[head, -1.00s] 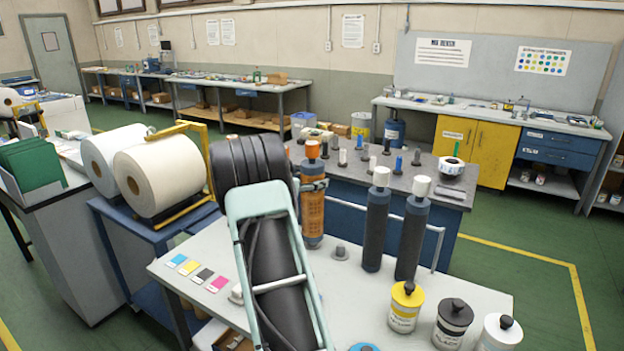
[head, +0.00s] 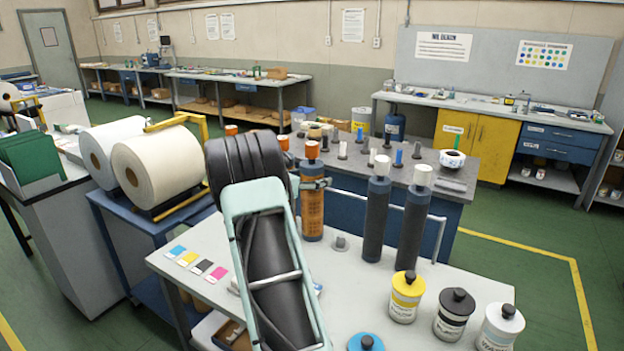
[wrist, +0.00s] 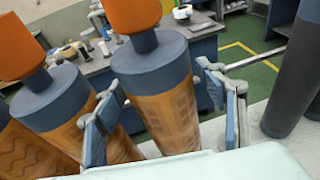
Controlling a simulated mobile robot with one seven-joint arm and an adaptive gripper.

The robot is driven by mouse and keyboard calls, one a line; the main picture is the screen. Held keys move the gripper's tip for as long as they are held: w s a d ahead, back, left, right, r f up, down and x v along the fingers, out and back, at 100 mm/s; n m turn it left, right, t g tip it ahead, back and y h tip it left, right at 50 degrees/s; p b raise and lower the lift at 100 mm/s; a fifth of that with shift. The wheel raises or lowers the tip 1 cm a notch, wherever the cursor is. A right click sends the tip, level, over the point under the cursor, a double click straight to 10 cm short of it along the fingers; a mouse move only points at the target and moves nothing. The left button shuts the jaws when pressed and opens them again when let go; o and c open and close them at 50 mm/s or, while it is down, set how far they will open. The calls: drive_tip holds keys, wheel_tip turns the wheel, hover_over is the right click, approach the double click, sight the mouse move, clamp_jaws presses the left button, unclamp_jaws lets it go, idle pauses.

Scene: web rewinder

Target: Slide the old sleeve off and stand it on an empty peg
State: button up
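In the head view an amber, patterned sleeve (head: 312,212) with an orange cap stands upright at the table's back edge. In the wrist view an amber sleeve (wrist: 158,95) with a dark collar and orange cap stands between the fingers of my gripper (wrist: 165,112). The fingers are open, one on each side, with a visible gap at the right. I cannot tell whether the left finger touches it. Another amber sleeve (wrist: 60,105) is close on the left. A short grey peg (head: 340,243) on the white table is bare. In the head view my arm hides most of the gripper.
Two dark sleeves with white caps, one here (head: 376,220) and one here (head: 412,232), stand right of the amber sleeve. Yellow (head: 405,298), black (head: 454,315) and white (head: 499,328) ink pots stand at the front right. Colour cards (head: 201,267) lie at the left.

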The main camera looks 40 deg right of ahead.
drive_tip(key=shift+f, duration=0.1)
drive_tip(key=shift+a, duration=0.5)
drive_tip(key=v, duration=1.1)
drive_tip(key=shift+s, duration=0.1)
